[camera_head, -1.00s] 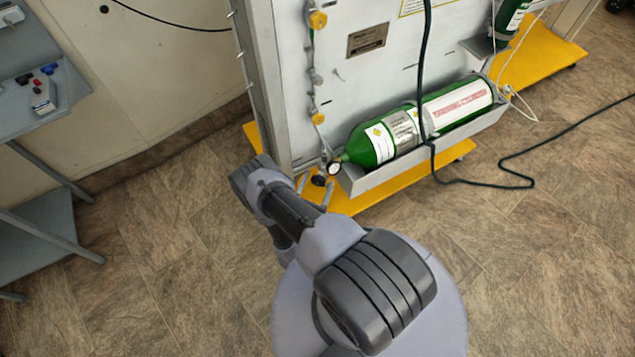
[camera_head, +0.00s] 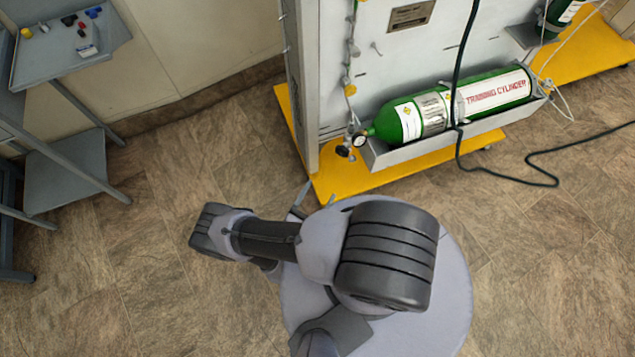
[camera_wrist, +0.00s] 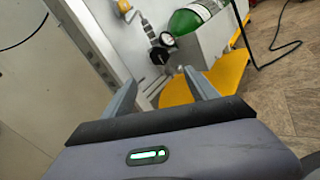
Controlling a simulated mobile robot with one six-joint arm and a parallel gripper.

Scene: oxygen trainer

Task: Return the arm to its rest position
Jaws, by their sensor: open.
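My arm (camera_head: 265,240) is folded in the lower middle of the head view, above my round base. My gripper (camera_wrist: 160,78) shows in the wrist view with its two grey fingers apart and nothing between them. In the head view most of the gripper is hidden behind my arm. Beyond the fingers in the wrist view are the pressure gauge (camera_wrist: 167,39), the black knob (camera_wrist: 159,56) and the end of the green cylinder (camera_wrist: 192,18). The fingers do not appear to touch them.
The green training cylinder (camera_head: 455,108) lies in a grey tray on the white panel stand, which has a yellow base (camera_head: 345,184). A dark hose (camera_head: 535,177) trails over the floor at right. A grey cart (camera_head: 75,73) stands at left. Floor between cart and stand is clear.

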